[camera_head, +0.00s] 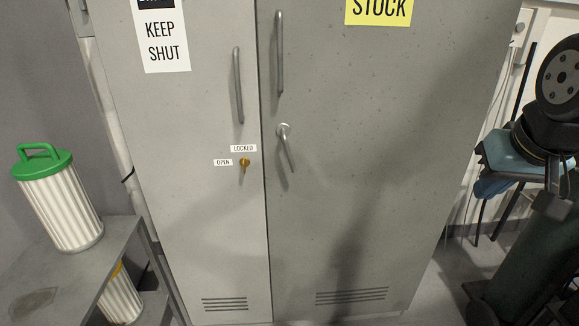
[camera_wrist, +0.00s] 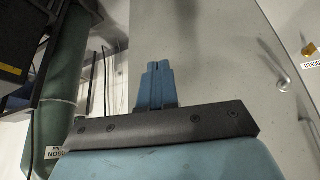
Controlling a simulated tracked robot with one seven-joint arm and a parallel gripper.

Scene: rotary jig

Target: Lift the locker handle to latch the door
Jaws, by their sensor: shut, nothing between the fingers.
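The grey locker has a right door (camera_head: 375,200) and a narrower left door (camera_head: 205,215), which look closed against each other. A metal lever handle (camera_head: 289,150) on the right door hangs down, tilted slightly right. It also shows at the right of the wrist view (camera_wrist: 272,64), where the scene appears upside down. My gripper (camera_wrist: 156,66) has blue fingers shut together, holding nothing, in front of the right door and apart from the lever.
A brass key knob (camera_head: 244,164) with OPEN and LOCKED labels is on the left door. Long fixed bar handles (camera_head: 238,85) (camera_head: 279,54) stand above. A dark green cylinder (camera_head: 520,245) stands right. A shelf (camera_head: 75,265) with filter canisters (camera_head: 65,205) stands left.

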